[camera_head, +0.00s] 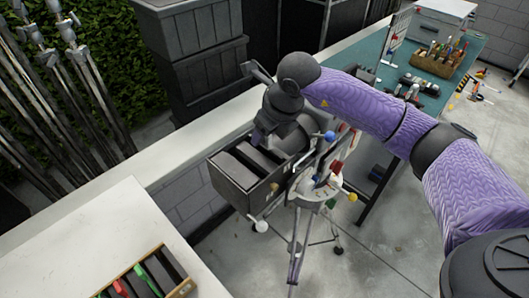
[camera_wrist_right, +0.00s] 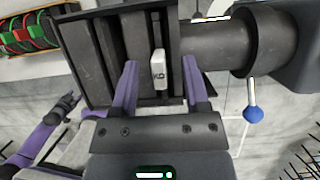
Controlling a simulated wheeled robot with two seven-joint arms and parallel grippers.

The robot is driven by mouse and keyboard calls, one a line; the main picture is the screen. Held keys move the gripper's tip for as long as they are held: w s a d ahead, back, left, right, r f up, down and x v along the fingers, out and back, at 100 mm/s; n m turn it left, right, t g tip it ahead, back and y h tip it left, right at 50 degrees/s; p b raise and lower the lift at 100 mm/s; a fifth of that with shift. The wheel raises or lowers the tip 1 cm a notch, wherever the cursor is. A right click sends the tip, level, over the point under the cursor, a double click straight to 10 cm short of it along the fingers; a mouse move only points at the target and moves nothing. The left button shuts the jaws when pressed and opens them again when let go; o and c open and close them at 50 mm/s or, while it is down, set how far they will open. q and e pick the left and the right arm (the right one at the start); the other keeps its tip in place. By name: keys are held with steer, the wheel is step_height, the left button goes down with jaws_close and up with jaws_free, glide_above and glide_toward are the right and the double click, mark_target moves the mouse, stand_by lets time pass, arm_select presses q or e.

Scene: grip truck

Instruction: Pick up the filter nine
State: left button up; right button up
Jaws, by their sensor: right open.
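A dark open box (camera_head: 235,190) on a stand holds several flat dark filters in upright slots. In the right wrist view, a thin piece with a white tag (camera_wrist_right: 158,68) stands among the slots of the box (camera_wrist_right: 174,40); the tag's mark looks like a 9 turned round. My right gripper (camera_head: 258,138) is over the box, its jaws open. In the right wrist view its purple fingers (camera_wrist_right: 160,82) stand on either side of the tag, apart from it. A purple and black arm end, apparently my left gripper (camera_wrist_right: 68,103), shows small at the left; its jaws are unclear.
A dark cylinder (camera_wrist_right: 225,42) adjoins the box on the stand. A wooden tray (camera_head: 183,289) with red and green items lies on the white ledge (camera_head: 90,235). A green-topped workbench (camera_head: 400,60) with tools stands behind my right arm.

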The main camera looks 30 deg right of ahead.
steer(key=shift+w+f, duration=0.1)
steer(key=shift+f, duration=0.3)
jaws_close()
stand_by(1.1)
